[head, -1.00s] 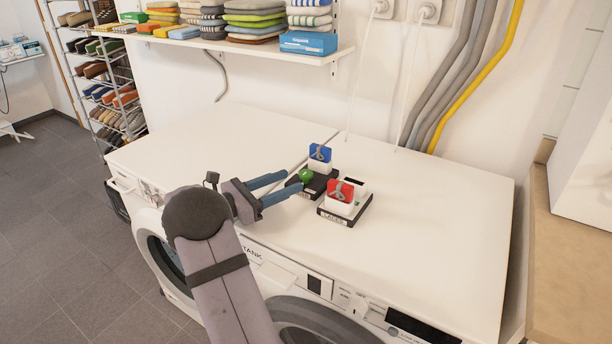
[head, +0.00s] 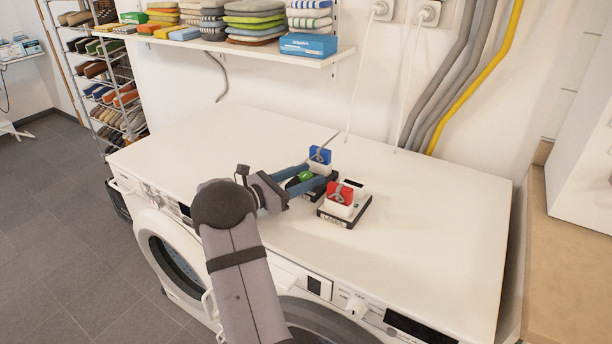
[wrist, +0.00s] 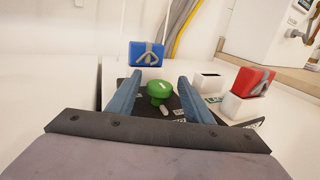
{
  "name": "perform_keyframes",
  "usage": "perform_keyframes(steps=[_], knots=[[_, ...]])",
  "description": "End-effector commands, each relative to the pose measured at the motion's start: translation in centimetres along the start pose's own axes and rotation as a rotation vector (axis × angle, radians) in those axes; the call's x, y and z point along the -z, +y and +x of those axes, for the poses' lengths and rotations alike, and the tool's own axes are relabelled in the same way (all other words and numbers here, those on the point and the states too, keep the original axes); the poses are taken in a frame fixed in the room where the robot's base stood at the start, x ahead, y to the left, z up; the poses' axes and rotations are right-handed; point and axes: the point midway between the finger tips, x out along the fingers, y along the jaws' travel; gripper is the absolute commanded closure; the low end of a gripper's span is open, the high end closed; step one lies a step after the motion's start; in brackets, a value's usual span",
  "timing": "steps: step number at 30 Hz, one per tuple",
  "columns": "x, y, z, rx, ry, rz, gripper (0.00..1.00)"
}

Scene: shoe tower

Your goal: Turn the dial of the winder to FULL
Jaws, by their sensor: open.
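The winder's green dial (head: 305,177) sits on a dark base on top of the white machine. In the wrist view the dial (wrist: 160,90) stands between my two fingers, with a pale mark on its top and a light peg at its front. My gripper (head: 312,176) is open, its blue fingers reaching to either side of the dial. The gripper in the wrist view (wrist: 155,85) shows a gap on both sides of the dial. A blue piece with a grey emblem (head: 320,155) stands behind the dial. The lettering on the base is too small to read.
A second dark base (head: 360,209) with a red piece (head: 340,192) on a white holder stands close on the right. A shelf (head: 250,57) with folded cloths hangs on the wall behind. The white top (head: 440,190) is clear on the right.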

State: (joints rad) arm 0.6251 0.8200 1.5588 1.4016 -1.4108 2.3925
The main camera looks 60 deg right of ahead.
Motion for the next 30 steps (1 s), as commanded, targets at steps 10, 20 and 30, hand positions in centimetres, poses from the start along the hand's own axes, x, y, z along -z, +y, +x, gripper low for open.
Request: perform_keyframes(steps=[10,20,30], knots=[[0.02,0.01,-0.03,0.001,-0.001,0.000,0.93],[0.49,0.23,0.06,0.080,-0.012,0.007,0.93],[0.25,0.25,0.08,0.217,-0.012,0.006,0.93]])
